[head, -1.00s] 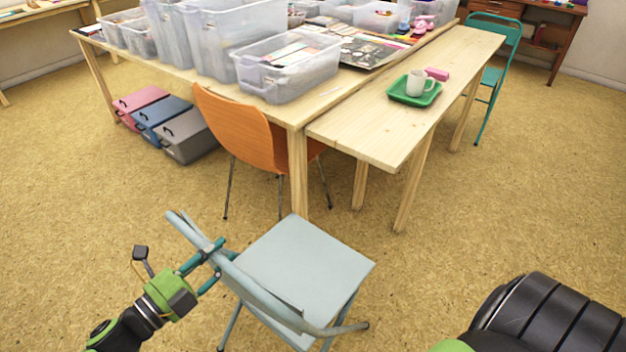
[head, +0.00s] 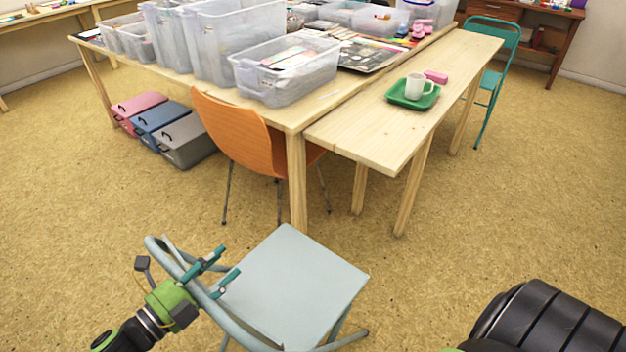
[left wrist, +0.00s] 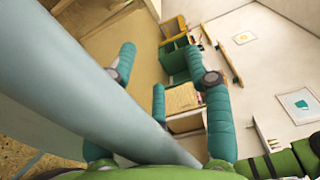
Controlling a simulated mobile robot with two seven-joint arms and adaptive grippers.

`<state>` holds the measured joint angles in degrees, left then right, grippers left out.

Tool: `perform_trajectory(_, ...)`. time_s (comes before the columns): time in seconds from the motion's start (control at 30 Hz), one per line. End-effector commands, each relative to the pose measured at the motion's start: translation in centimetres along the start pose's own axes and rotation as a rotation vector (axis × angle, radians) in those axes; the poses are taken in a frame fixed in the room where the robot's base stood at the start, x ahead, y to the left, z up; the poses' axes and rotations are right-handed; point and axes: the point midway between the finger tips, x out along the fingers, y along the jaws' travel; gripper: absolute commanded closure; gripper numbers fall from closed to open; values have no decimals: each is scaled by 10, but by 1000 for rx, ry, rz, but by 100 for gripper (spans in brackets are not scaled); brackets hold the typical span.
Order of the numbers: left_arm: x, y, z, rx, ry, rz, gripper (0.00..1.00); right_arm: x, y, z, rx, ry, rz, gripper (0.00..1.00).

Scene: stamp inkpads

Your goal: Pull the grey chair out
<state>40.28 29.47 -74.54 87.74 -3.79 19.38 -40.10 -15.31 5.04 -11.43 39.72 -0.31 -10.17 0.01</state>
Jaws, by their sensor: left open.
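The grey chair stands on the floor in the near middle of the head view, its seat (head: 297,283) clear of the tables and its curved tube back on the near left side. My left gripper (head: 231,260) is at that back, with its teal fingers open and reaching past the tube towards the seat. In the left wrist view a wide grey chair tube (left wrist: 85,85) crosses the left side, close to the camera and low across the open fingers (left wrist: 163,68). I cannot tell whether the fingers touch it. My right gripper is not in view.
An orange chair (head: 240,135) is tucked at the large table (head: 180,72), beyond the grey chair. A narrow table (head: 375,125) bears a green tray (head: 428,100) with a white mug (head: 415,86).

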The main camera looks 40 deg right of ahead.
Motion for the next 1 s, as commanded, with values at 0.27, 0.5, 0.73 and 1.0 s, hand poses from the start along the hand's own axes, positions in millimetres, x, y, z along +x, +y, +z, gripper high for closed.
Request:
perform_trajectory(0.27, -20, -2, 2, -2, -4, 1, 49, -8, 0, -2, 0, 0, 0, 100)
perform_trajectory(0.5, -57, -2, 1, -2, -3, 0, 49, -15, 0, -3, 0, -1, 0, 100)
perform_trajectory(0.73, -92, -2, 2, -1, -4, 0, 49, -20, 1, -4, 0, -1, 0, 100)
perform_trajectory(1.0, -120, -2, 1, -1, -1, -2, 49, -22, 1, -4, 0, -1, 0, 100)
